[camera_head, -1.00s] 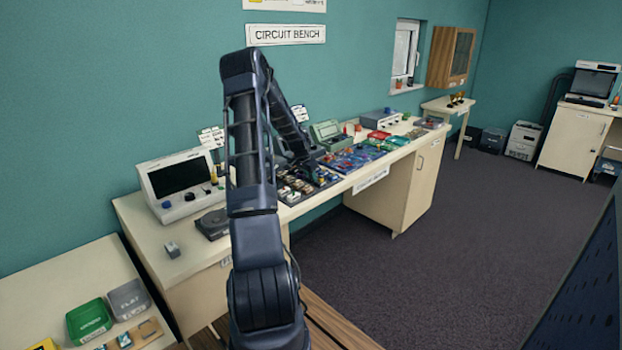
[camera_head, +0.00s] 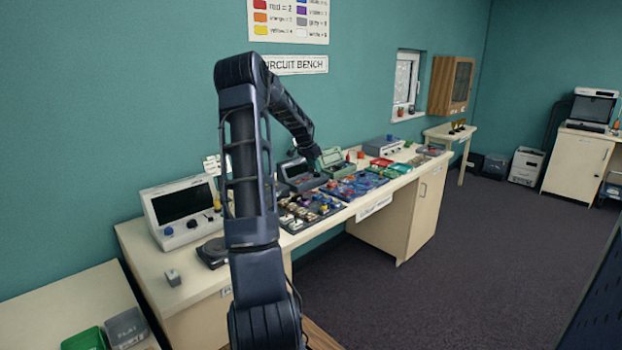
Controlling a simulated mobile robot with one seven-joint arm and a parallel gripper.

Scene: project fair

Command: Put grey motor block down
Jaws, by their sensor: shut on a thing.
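My arm reaches over the circuit bench, and my gripper (camera_head: 316,165) is small and dark at its far end, above the back of the trays. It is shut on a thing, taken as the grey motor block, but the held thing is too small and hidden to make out. A dark parts tray (camera_head: 318,228) with several small parts lies below and in front of it. A separate small grey block (camera_head: 173,278) sits on the bench's near left end, well away from my gripper.
Bare bench top shows around the small grey block. A green bin (camera_head: 84,340) stands on the lower left table.

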